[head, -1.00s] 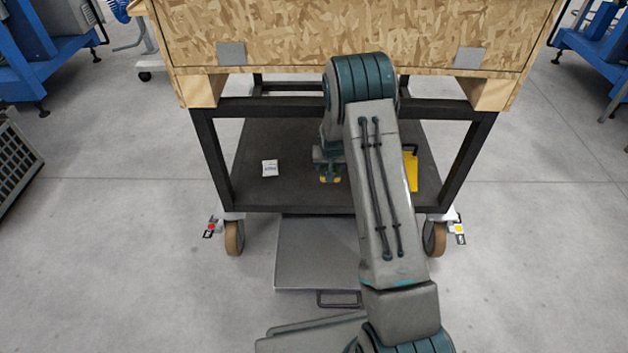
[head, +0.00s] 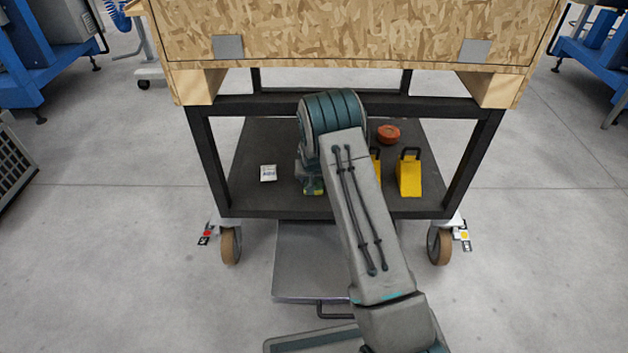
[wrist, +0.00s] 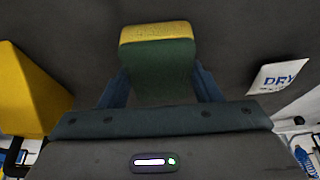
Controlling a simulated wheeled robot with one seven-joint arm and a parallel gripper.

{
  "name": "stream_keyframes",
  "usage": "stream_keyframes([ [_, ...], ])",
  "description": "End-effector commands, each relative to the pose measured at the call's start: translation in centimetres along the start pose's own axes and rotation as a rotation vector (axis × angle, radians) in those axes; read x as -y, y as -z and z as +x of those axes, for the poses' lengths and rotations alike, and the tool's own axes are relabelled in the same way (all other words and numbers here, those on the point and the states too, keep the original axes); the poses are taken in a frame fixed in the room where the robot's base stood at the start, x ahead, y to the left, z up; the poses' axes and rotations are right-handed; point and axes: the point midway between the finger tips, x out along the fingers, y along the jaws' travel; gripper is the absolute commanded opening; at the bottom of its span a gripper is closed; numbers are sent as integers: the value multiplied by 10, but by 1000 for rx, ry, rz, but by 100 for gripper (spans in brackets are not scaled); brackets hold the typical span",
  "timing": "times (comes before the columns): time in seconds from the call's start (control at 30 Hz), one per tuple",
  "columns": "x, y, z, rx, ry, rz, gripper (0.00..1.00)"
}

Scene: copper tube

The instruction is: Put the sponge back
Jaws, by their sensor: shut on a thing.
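The sponge (wrist: 158,62) is a yellow and dark green block, seen in the wrist view between the two blue fingers of my gripper (wrist: 160,85). My gripper is shut on it. In the head view the sponge (head: 313,187) shows as a small yellow-green patch at the end of my arm, over the dark lower shelf (head: 270,203) of the cart. My arm hides most of my gripper there. Whether the sponge touches the shelf, I cannot tell.
A white packet (head: 268,173) lies left of my gripper; its "DRY" lettering shows in the wrist view (wrist: 280,76). Yellow wedges with black handles (head: 409,176) stand to the right, one partly behind my arm. An orange-red round object (head: 388,134) lies further back. The wooden box (head: 350,40) overhangs the shelf.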

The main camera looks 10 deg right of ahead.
Motion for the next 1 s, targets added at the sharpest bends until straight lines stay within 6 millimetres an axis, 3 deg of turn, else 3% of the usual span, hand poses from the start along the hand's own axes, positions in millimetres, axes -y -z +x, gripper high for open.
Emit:
stream_keyframes([
  [0.13, 0, -2, 3, 1, 0, 0, 39],
  [0.17, 0, -1, 3, 1, 0, 0, 63],
  [0.23, 0, -1, 2, 1, 0, 0, 79],
  [0.57, 0, 0, 0, 0, 0, 0, 79],
  [0.67, 0, 2, -14, -1, 0, 0, 79],
  [1.0, 1, 2, -86, 0, 1, -1, 79],
])
